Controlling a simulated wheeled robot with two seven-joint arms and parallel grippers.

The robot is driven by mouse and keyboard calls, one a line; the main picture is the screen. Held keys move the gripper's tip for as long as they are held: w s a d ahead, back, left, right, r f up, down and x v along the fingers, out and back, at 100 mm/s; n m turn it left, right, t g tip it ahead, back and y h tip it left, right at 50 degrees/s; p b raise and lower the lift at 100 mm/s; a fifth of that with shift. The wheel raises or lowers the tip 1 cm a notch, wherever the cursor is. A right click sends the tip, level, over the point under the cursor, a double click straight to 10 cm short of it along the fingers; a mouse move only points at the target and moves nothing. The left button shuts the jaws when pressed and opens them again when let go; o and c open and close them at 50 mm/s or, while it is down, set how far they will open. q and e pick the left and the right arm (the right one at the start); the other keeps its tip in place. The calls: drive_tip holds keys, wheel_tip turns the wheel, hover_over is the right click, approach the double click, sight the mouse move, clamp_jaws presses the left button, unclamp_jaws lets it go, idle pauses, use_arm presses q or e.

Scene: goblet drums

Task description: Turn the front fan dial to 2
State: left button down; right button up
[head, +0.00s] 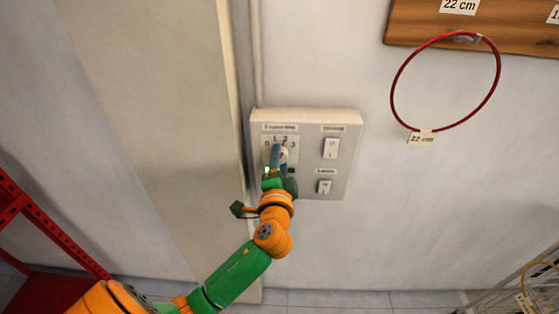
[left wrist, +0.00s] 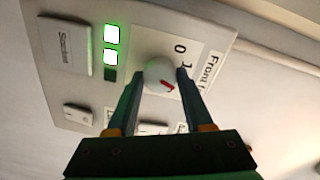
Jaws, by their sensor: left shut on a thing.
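The white panel (head: 308,165) is on the wall. Its front fan dial (left wrist: 158,72) is a round white knob with a red mark, on a label plate (left wrist: 204,52) with numbers. The head view shows 0, 1, 2 and 3 around the knob, which is mostly hidden by my gripper. My left gripper (head: 281,152) is shut on the dial, a finger on each side; it also shows in the left wrist view (left wrist: 160,85). The red mark points to the lower right there, past the 1; I cannot tell the exact number. My right gripper is not in view.
Two lit green squares (left wrist: 111,44) and a dark one are beside the dial. Two rocker switches (head: 331,148) are on the panel's right half. A red hoop (head: 397,82) hangs to the right. A red shelf frame (head: 55,230) stands at the left.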

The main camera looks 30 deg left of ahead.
use_arm(q)
drive_tip(key=shift+c, duration=1.5)
unclamp_jaws()
drive_tip(key=shift+s+d, duration=0.1)
drive_tip(key=b+v, duration=0.2)
drive_tip(key=v, duration=0.5)
drive_tip(key=shift+f, duration=0.15)
